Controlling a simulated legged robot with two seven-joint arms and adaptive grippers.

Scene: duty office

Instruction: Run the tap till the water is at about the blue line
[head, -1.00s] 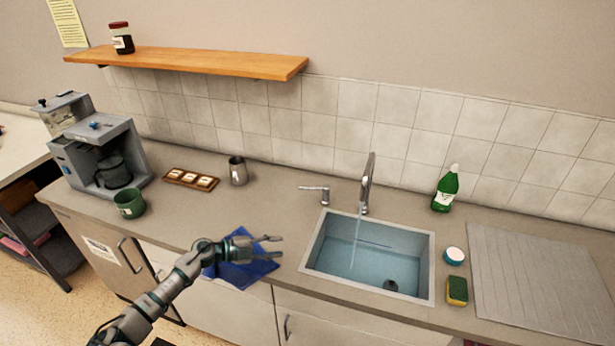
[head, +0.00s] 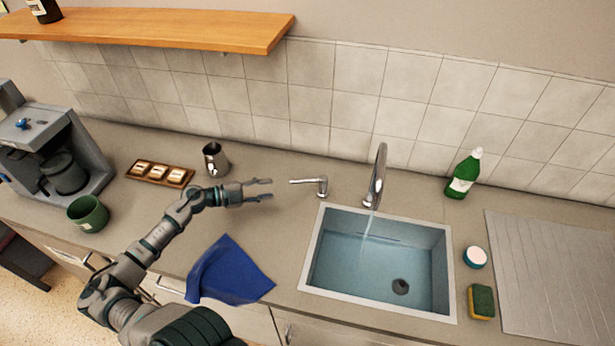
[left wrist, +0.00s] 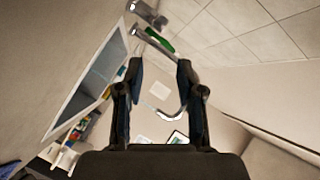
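The tap (head: 378,178) stands behind the sink, and a thin stream of water (head: 366,236) falls from its spout. Its lever (head: 305,181) points left from a separate base on the counter. The sink (head: 308,250) has bluish water in it. My right gripper is out of view.
A blue cloth (head: 232,273) lies at the counter's front edge. A steel jug (head: 215,158) stands behind my left forearm. A green bottle (head: 463,175), a round tub (head: 475,257) and a sponge (head: 481,302) are right of the sink. The counter around the lever is clear.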

